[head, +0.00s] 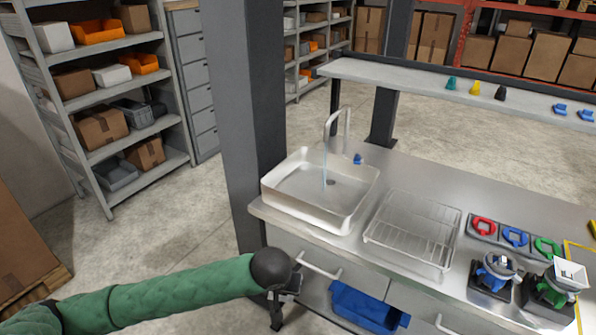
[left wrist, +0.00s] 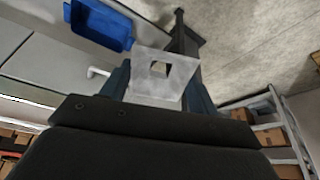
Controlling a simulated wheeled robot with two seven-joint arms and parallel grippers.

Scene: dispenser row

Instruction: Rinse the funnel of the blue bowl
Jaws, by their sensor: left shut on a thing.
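My left gripper (head: 291,283) is low in front of the counter, below and in front of the sink. In the left wrist view it is shut on a pale grey square funnel (left wrist: 146,87) with a square hole, held between the fingers. In the head view the funnel is mostly hidden by my wrist. The white sink (head: 281,204) stands on the counter, and a thin stream of water (head: 325,165) runs into it from the curved tap (head: 347,125). A dispenser with a blue bowl (head: 492,275) stands at the right with no white funnel visible on top. My right gripper is not in view.
A wire drying rack (head: 412,232) lies right of the sink. Red (head: 484,227), blue (head: 515,237) and green (head: 547,246) rings lie beyond the dispensers. A green dispenser (head: 553,290) carries a white funnel (head: 570,272). A dark post (head: 243,120) stands left of the sink; a blue bin (head: 365,307) sits below the counter.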

